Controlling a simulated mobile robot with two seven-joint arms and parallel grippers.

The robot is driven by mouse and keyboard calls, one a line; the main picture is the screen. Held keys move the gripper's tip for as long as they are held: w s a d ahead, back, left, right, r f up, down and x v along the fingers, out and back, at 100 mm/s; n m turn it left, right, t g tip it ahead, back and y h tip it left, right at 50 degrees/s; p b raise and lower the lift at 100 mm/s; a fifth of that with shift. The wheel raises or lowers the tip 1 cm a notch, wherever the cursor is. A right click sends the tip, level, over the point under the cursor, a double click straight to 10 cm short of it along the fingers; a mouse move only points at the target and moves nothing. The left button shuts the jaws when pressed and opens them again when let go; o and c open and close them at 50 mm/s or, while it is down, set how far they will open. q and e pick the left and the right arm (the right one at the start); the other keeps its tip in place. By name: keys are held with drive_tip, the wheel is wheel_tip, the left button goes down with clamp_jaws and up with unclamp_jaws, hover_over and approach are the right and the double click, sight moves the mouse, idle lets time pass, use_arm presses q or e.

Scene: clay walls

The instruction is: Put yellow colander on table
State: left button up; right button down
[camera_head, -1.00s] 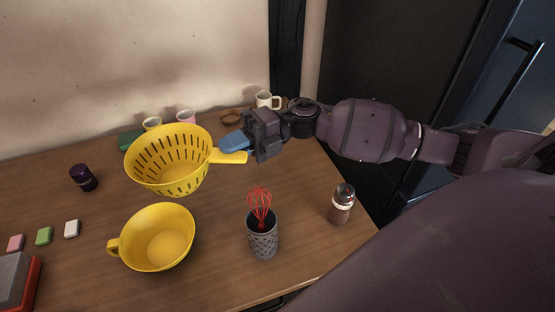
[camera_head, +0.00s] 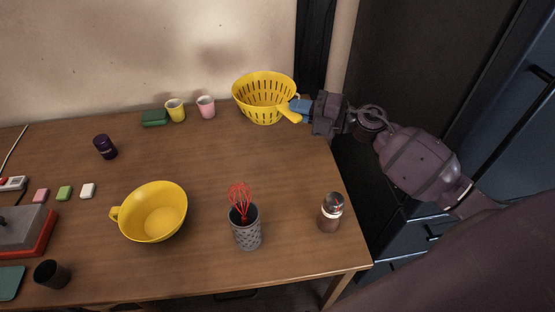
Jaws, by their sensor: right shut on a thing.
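The yellow colander (camera_head: 264,98), with slotted sides and a handle, is at the back right of the wooden table (camera_head: 215,165). My right gripper (camera_head: 298,110) is shut on the colander's handle, coming in from the right. The colander looks upright and over or at the table's back right corner; I cannot tell whether its base touches the tabletop. My left gripper is not in view.
A brown shaker (camera_head: 331,212) is near the right edge. A yellow cup (camera_head: 175,110) and a pink cup (camera_head: 206,107) stand at the back. The table's middle is clear.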

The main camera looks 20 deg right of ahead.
drive_tip(key=shift+m+t+h, duration=0.3)
drive_tip(key=shift+t, duration=0.1)
drive_tip(key=f+b, duration=0.2)
drive_tip(key=f, duration=0.4)
drive_tip(key=f+b, duration=0.1)
drive_tip(key=f, duration=0.6)
drive_tip(key=f+b, duration=0.2)
drive_tip(key=f, duration=0.5)
drive_tip(key=shift+w+d+b, duration=0.2)
drive_tip(key=shift+w+b, duration=0.1)
drive_tip(key=shift+f, duration=0.15)
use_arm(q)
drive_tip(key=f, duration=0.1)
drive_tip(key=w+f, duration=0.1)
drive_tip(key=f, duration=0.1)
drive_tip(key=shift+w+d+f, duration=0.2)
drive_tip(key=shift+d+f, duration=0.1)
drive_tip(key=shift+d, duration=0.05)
use_arm(e)
drive_tip(key=c, duration=1.2)
unclamp_jaws()
